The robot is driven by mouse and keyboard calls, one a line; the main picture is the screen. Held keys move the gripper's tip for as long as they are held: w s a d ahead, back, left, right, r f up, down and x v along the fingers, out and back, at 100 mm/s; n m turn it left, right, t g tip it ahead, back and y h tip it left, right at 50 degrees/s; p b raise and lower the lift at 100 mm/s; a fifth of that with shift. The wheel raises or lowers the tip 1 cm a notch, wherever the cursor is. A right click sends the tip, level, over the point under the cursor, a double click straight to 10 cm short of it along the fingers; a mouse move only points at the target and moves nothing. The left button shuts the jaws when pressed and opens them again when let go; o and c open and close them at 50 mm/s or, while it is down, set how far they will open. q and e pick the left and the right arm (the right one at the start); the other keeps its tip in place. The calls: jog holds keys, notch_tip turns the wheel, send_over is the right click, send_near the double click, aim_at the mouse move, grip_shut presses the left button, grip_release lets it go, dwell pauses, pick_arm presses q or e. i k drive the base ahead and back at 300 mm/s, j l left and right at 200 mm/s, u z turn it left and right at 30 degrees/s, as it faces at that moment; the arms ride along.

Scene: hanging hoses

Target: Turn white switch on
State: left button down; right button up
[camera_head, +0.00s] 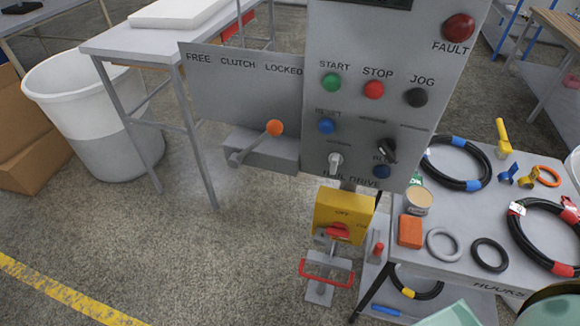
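The white switch (336,161) is a small pale toggle low on the grey control panel (345,110). It sits above the yellow box and left of a black selector switch (386,151). Lettering that seems to read "RAIL DRIVE" is just under it, partly hidden. The on or off position of the toggle is too small to tell. Neither of my grippers shows in the view, and nothing touches the switch.
The panel has green (331,82), red (373,90) and black (416,97) buttons above. A yellow box with a red handle (344,210) hangs below. An orange-knobbed clutch lever (274,128) projects at left. A table with hoses (462,238) stands right.

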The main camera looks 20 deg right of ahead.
aim_at(335, 158)
jog(key=j+z, duration=0.15)
jog(key=z, duration=0.25)
jog(key=j+z, duration=0.15)
jog(key=z, duration=0.3)
jog(key=j+z, duration=0.15)
jog(key=z, duration=0.25)
jog(key=k, duration=0.05)
